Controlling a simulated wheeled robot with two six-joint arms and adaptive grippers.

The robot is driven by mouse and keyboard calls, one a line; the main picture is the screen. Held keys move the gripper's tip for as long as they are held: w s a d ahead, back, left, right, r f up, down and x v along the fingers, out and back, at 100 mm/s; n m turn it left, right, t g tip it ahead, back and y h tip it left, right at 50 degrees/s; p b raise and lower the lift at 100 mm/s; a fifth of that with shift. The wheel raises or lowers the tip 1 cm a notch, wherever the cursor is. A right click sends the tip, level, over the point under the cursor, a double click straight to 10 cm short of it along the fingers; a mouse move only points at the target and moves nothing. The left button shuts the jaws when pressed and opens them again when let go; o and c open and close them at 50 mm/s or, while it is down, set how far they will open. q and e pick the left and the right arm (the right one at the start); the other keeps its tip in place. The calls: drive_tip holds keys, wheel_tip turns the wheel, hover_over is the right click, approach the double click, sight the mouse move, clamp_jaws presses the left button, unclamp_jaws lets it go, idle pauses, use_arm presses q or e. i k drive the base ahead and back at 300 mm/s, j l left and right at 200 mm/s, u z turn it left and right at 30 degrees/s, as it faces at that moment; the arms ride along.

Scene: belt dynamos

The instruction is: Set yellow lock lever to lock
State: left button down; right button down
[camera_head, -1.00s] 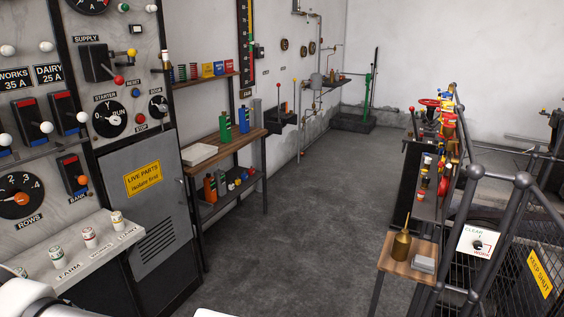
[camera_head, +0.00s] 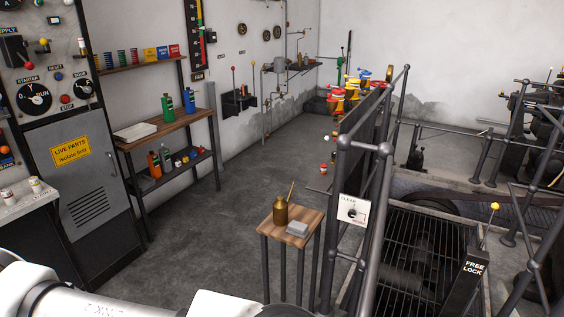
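The yellow lock lever (camera_head: 493,208) is at the right of the head view. It is a thin rod with a yellow knob, rising from a dark post (camera_head: 467,280) with a "FREE LOCK" label (camera_head: 474,268). The rod leans up and to the right from the post's top. Neither of my grippers shows; only white parts of my arm are at the bottom left, well away from the lever.
Grey railings (camera_head: 382,150) and a floor grating (camera_head: 425,245) lie between the post and the aisle. A small wooden table (camera_head: 268,230) with a brass oil can (camera_head: 280,211) stands left of the railing. Open floor (camera_head: 210,240) is at centre left.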

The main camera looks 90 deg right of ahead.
sight(495, 206)
drive_tip(key=k+u, duration=0.5)
drive_tip(key=k+j+u, duration=0.35)
drive_tip(key=k+u, duration=0.15)
drive_tip(key=k+l+u, duration=0.2)
drive_tip(key=u, duration=0.25)
drive_tip(key=k+l+u, duration=0.1)
drive_tip(key=u, duration=0.3)
drive_tip(key=k+u, duration=0.3)
drive_tip(key=u, duration=0.15)
drive_tip(key=k+u, duration=0.25)
drive_tip(key=u, duration=0.2)
drive_tip(key=k+j+u, duration=0.15)
drive_tip(key=u, duration=0.25)
drive_tip(key=k+u, duration=0.1)
drive_tip(key=u, duration=3.85)
